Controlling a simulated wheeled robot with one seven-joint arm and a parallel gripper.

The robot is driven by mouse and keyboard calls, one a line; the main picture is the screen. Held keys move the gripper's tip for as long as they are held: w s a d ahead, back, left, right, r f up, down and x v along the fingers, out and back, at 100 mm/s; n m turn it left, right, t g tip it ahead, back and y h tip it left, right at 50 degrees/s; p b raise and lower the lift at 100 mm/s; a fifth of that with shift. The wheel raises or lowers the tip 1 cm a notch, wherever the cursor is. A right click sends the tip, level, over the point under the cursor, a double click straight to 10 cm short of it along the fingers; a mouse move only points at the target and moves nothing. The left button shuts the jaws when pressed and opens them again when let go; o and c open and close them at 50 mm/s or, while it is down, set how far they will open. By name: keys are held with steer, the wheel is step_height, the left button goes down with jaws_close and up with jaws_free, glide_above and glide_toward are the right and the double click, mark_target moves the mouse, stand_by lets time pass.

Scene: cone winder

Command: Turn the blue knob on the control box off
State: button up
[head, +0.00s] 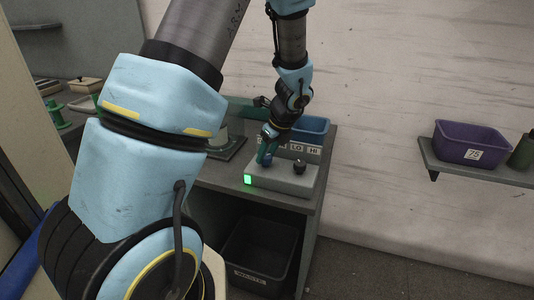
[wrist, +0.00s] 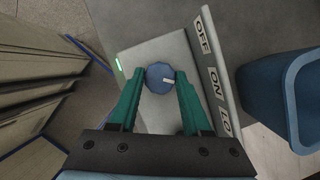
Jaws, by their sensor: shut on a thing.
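The grey control box (head: 283,181) sits on the cabinet top, with a lit green light (head: 248,179) on its front left. In the wrist view the blue knob (wrist: 157,73) is between the two teal fingertips of my gripper (wrist: 160,80), which is shut on it. The knob's white mark points right, toward the ON label (wrist: 218,82); the OFF label (wrist: 203,36) is further up. In the head view my gripper (head: 266,158) points down at the box's left part and largely hides the knob.
A black knob (head: 299,167) stands on the box, right of my gripper. A label strip (head: 305,149) rises behind the box, and a blue bin (head: 315,127) is behind that. A dark bin (head: 262,255) is in the cabinet below. A purple bin (head: 470,144) is on the right shelf.

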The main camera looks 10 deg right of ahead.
jaws_close()
steer(key=shift+n, duration=0.3)
steer(key=n+g+y+p, duration=0.1)
steer(key=n+p, duration=0.1)
steer(key=n, duration=0.2)
steer(key=shift+w+d+r+p, duration=0.1)
steer(key=shift+w+p, duration=0.05)
steer(key=shift+p, duration=0.15)
steer(key=n+g, duration=0.1)
steer(key=n, duration=0.1)
steer(key=n+g+p, duration=0.1)
steer(key=n, duration=0.2)
steer(key=shift+w+y, duration=0.1)
steer(key=shift+y, duration=0.3)
steer(key=shift+w+n+g+p, duration=0.15)
steer(key=shift+n+g, duration=0.3)
steer(key=shift+n, duration=0.65)
steer(key=shift+s+n+g+p, duration=0.15)
steer(key=shift+n+g, duration=0.3)
steer(key=shift+n, duration=0.65)
steer(key=shift+w, duration=0.1)
